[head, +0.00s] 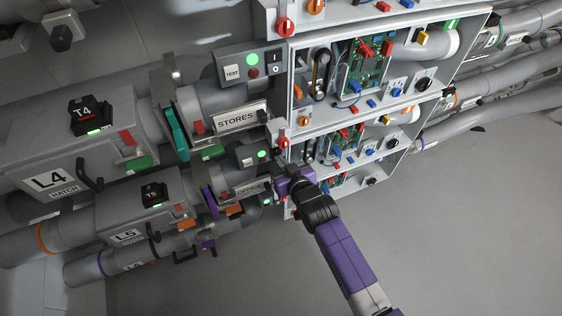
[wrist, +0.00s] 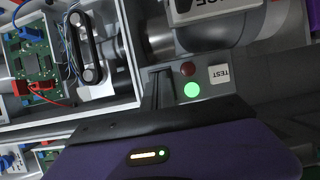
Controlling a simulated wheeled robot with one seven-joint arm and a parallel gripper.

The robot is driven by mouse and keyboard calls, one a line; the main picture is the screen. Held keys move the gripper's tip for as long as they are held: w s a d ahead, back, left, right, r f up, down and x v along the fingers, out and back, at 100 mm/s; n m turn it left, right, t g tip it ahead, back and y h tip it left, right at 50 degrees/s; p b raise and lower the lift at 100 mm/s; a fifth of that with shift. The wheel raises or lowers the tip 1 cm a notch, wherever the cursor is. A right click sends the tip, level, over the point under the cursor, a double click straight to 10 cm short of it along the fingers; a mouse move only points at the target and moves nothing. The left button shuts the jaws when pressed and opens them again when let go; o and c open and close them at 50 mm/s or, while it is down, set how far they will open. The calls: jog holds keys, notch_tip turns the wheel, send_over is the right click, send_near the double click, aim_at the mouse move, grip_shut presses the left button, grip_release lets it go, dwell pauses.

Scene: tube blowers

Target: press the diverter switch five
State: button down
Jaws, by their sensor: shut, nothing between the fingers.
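The line five tube, marked L5 (head: 126,237), carries a black T5 box (head: 153,193) and an OFFICE label (head: 249,189). Its small grey control panel (head: 246,157) has a TEST button and a lit green lamp. The wrist view shows that TEST button (wrist: 220,74), the green lamp (wrist: 192,90) and a dark red lamp (wrist: 188,69). My purple gripper (head: 281,170) is at the panel's right end, shut and empty.
The STORES panel (head: 250,66) above has a similar TEST button, lamps and rocker. Open white electronics boxes (head: 384,128) stand right of my gripper. Lower left are handles and tubes, including L4 (head: 50,181). The floor at lower right is clear.

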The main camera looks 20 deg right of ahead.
jog(key=shift+f, duration=0.1)
jog(key=shift+w+t+b, duration=0.15)
jog(key=shift+t+b, duration=0.15)
jog(key=shift+b, duration=0.4)
jog(key=shift+w+r+p, duration=0.15)
jog(key=shift+r+p, duration=0.5)
jog(key=shift+r, duration=0.4)
